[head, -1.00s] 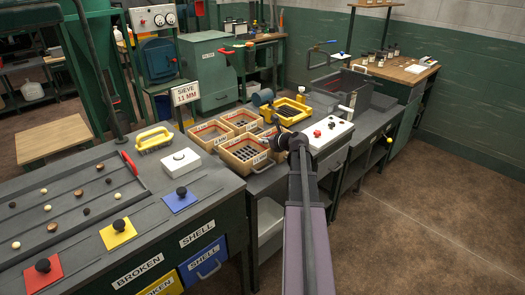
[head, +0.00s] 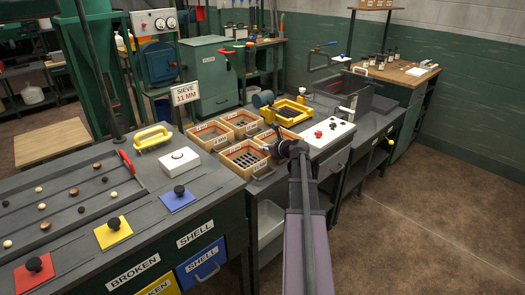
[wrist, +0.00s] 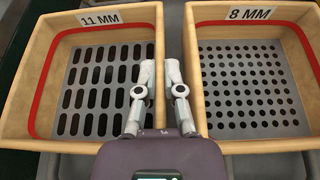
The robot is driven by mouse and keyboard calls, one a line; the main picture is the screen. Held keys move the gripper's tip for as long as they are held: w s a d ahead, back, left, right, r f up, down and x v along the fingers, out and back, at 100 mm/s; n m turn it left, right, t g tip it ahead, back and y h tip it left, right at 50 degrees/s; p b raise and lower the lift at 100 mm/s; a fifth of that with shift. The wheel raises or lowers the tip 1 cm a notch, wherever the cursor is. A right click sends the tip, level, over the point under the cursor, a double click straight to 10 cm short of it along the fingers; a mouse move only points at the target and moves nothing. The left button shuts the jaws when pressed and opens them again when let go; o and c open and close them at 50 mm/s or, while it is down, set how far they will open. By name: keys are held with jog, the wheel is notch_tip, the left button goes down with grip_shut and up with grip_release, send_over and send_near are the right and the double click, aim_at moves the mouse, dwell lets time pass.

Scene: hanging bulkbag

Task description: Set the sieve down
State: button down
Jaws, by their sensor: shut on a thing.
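The 11 MM sieve is a square wooden tray with a slotted grey floor and a red band inside; it fills the left of the wrist view (wrist: 38,70) and is the nearest tray in the head view (head: 230,168). My gripper (wrist: 160,78) is shut on its right wall, one finger inside and the other in the gap beside the 8 MM sieve (wrist: 257,145). In the head view my gripper (head: 279,146) is at the tray's right side. The 11 MM sieve looks level. Its underside is hidden, so I cannot tell whether it touches the surface.
A sign (head: 185,93) reads "SIEVE 11 MM". Other wooden trays (head: 208,129) stand close behind and beside the sieve. A white box (head: 180,161) is left, a yellow-framed device (head: 290,112) behind, and a white panel with red and black knobs (head: 332,138) right.

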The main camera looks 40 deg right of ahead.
jog(key=shift+f, duration=0.1)
jog(key=c, duration=1)
grip_release()
jog(key=shift+c, duration=0.2)
jog(key=shift+r, duration=0.2)
jog(key=p+v, duration=0.4)
jog(key=v, duration=0.8)
jog(key=shift+p, duration=0.3)
